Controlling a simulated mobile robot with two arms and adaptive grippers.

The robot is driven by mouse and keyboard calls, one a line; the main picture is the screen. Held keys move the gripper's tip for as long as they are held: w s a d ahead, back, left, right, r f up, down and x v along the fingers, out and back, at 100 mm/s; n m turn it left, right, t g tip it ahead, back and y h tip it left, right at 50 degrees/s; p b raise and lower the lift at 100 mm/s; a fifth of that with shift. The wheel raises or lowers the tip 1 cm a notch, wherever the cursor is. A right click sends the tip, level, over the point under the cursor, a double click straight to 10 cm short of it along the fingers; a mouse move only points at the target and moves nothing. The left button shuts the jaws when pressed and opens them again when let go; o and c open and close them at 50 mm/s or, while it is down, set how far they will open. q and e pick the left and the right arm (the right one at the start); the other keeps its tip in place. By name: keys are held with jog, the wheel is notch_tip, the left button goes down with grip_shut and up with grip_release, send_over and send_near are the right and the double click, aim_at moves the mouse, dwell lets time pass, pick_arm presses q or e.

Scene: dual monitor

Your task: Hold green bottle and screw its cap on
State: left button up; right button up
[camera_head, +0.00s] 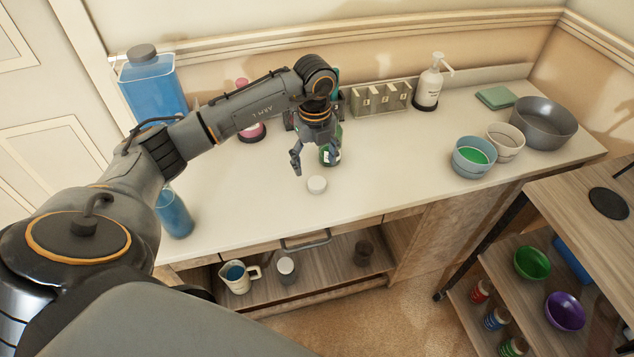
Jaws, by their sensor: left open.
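The green bottle (337,140) stands on the white counter, partly hidden behind my left gripper. A pale label shows low on it. A white round cap (317,184) lies on the counter, a little in front of the bottle and apart from it. My left gripper (311,162) is open and points down, just in front of the bottle and above and behind the cap. I cannot tell whether a finger touches the bottle. My right gripper is out of view.
On the counter (390,170) are a pink-capped bottle (252,130), a grey divided box (380,99), a pump bottle (430,85), several bowls at right, and a large blue container (152,85) and blue cup (174,215) at left. The counter right of the cap is clear.

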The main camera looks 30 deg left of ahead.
aim_at(317, 183)
pick_arm(q)
jog(key=shift+f, duration=0.95)
jog(key=f, duration=0.3)
jog(key=f+p, duration=0.1)
jog(key=f, duration=0.1)
jog(key=shift+w+d+f, duration=0.1)
jog(key=shift+w, duration=0.2)
jog(key=c, duration=0.8)
